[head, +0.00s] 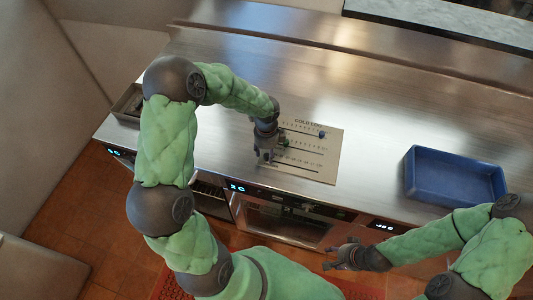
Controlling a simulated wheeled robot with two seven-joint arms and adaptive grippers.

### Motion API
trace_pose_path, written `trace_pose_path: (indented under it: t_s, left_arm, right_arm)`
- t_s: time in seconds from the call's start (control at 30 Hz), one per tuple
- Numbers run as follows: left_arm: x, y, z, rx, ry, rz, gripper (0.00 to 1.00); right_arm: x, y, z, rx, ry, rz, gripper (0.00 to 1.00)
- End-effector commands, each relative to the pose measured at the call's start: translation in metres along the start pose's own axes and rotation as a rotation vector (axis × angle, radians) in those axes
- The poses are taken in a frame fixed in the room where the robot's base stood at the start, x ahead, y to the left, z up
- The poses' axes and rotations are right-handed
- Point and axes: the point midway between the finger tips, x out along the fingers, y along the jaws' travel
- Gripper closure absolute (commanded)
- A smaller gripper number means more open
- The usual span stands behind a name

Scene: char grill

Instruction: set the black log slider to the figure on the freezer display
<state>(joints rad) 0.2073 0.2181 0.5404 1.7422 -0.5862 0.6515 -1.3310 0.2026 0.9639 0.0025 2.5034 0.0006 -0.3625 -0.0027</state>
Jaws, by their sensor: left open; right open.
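The white log board (328,168) lies on the steel counter, with "COLD LOG" at its top and several printed scale rows. A blue slider (322,134) sits near the right end of the top row. A green slider (286,142) sits on the row below, close beside my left gripper. My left gripper (264,160) is open and points down at the left edge of the board, by the lower rows. I cannot make out the black slider; the gripper may hide it. My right gripper (332,264) is open and empty, in front of the counter.
Lit displays show on the counter front: left (114,152), middle (237,187) and right (383,226); their figures are too small to read surely. A blue tray (455,178) stands on the counter at right. The counter behind the board is clear.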

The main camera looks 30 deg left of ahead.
Motion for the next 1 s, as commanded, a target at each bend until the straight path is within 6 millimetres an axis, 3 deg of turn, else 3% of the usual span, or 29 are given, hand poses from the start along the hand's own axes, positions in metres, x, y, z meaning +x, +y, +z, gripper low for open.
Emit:
trace_pose_path:
  t_s: [0.4, 0.57, 0.6, 0.83, 1.0]
  left_arm:
    - [0.007, 0.000, 0.000, 0.000, 0.000, 0.000, 0.53]
    - [0.007, 0.000, 0.000, 0.000, 0.000, 0.000, 0.98]
    - [0.007, 0.000, 0.000, 0.000, 0.000, 0.000, 1.00]
    - [0.008, -0.002, -0.005, 0.001, 0.000, 0.000, 1.00]
    - [0.008, -0.011, -0.038, 0.007, 0.001, -0.001, 1.00]
  right_arm:
    - [0.001, 0.000, 0.000, 0.000, 0.000, 0.000, 0.53]
    - [0.001, 0.000, 0.000, 0.000, 0.000, 0.000, 0.53]
    - [0.001, 0.000, 0.000, 0.000, 0.000, 0.000, 0.53]
    - [0.001, 0.000, 0.000, 0.000, 0.000, 0.000, 0.53]
    - [0.003, 0.001, 0.000, 0.000, 0.000, 0.000, 0.53]
